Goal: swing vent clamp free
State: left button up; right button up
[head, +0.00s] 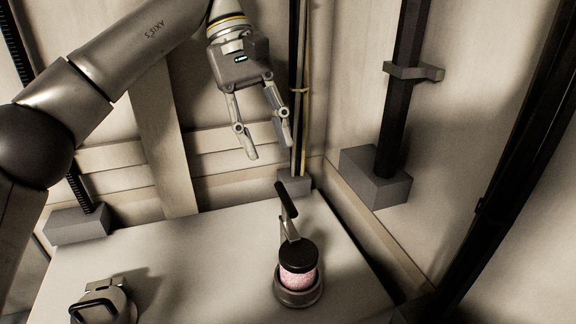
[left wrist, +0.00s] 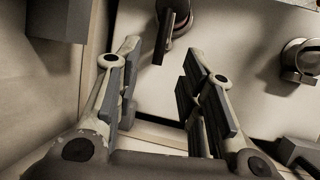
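A black-handled metal lever (head: 289,208), which looks like the vent clamp, stands tilted up behind a round fixture with a black cap over a pink speckled band (head: 298,275). My left gripper (head: 270,153) is open and empty, pointing down, above and behind the lever in the head view. In the left wrist view the black handle (left wrist: 164,38) appears between the spread fingertips of the left gripper (left wrist: 163,50), beyond them. I see no contact. The round fixture shows only partly at the top there. My right gripper is not in view.
A second round fixture with a black handle (head: 98,302) sits at the front left of the pale tabletop (head: 190,265). A dark post (head: 400,100) with a grey bracket (head: 414,72) rises from a grey block (head: 376,178) at right. Thin vertical rods stand behind the gripper.

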aim_at(282, 193)
pick_arm(q)
jog(key=x, duration=0.9)
jog(key=shift+s+a+f, duration=0.1)
jog(key=shift+f, duration=0.1)
jog(key=shift+s+f, duration=0.25)
jog(key=shift+f, duration=0.2)
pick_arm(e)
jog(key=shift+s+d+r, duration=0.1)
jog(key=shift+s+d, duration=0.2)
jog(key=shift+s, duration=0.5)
pick_arm(q)
grip_shut()
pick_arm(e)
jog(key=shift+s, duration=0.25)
